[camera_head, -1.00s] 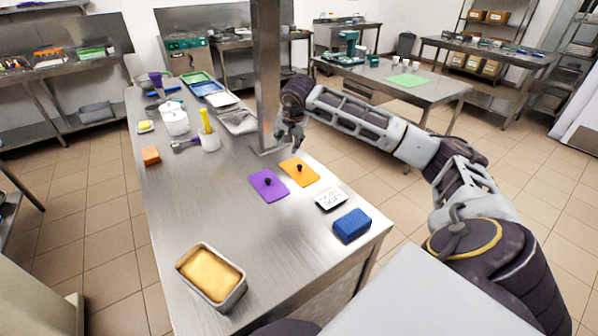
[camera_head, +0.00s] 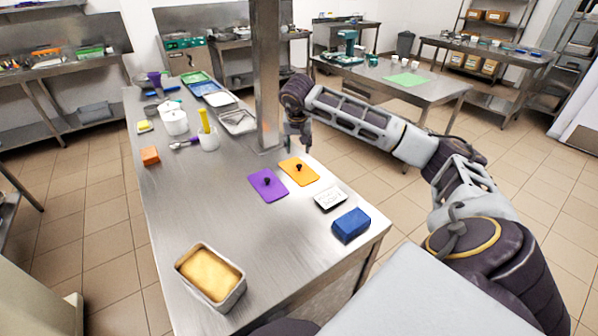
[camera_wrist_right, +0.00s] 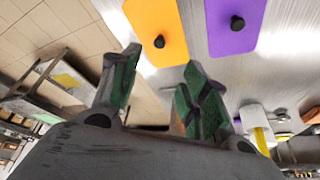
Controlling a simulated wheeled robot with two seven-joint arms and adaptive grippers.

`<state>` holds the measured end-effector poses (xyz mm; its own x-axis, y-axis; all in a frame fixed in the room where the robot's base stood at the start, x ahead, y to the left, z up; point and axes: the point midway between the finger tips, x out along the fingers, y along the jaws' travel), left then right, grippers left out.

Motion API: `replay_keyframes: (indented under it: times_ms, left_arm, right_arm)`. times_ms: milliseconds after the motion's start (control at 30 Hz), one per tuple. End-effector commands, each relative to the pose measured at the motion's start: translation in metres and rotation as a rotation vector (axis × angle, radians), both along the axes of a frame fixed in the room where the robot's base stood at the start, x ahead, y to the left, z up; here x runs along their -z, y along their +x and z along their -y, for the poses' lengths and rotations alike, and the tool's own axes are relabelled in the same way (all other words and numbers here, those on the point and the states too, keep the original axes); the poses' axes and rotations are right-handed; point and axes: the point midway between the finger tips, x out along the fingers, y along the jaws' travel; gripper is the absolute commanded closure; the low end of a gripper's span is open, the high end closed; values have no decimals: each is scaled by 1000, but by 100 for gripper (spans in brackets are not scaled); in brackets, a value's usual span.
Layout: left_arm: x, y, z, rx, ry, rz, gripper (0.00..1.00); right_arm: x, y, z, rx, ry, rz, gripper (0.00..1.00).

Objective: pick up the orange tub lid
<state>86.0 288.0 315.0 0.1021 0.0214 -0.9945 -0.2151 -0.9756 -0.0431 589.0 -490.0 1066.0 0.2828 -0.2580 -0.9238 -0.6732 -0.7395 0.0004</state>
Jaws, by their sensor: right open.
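The orange tub lid (camera_head: 302,173) is a flat orange rectangle with a black knob, lying on the steel table near its right edge. It also shows in the right wrist view (camera_wrist_right: 153,22) at the top, with its knob upward in the picture from the fingers. My right gripper (camera_head: 299,142) is above the table, just behind the orange lid and apart from it. In the wrist view its two green-padded fingers (camera_wrist_right: 155,95) are spread with nothing between them. My left gripper is not in view.
A purple lid (camera_head: 267,186) lies just left of the orange one, also in the wrist view (camera_wrist_right: 236,28). A white label card (camera_head: 330,199) and a blue block (camera_head: 351,225) lie in front. A steel post (camera_head: 265,75) stands behind left. A filled loaf tub (camera_head: 210,275) is at the front.

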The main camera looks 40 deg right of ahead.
Motion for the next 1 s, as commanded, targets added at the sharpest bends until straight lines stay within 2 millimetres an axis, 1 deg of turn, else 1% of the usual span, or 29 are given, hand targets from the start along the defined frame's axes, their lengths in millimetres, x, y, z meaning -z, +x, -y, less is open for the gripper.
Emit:
replay_keyframes:
  times_ms: [233,500,700,800,1000]
  left_arm:
    - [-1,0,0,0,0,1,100]
    - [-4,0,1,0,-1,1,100]
    - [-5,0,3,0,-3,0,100]
    - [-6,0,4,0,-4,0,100]
    - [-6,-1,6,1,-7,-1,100]
  right_arm:
    - [17,5,4,1,1,-2,55]
    - [50,14,14,3,1,-3,55]
    - [71,21,19,1,2,-1,55]
    - [77,23,21,2,1,-2,55]
    - [79,24,22,1,0,0,55]
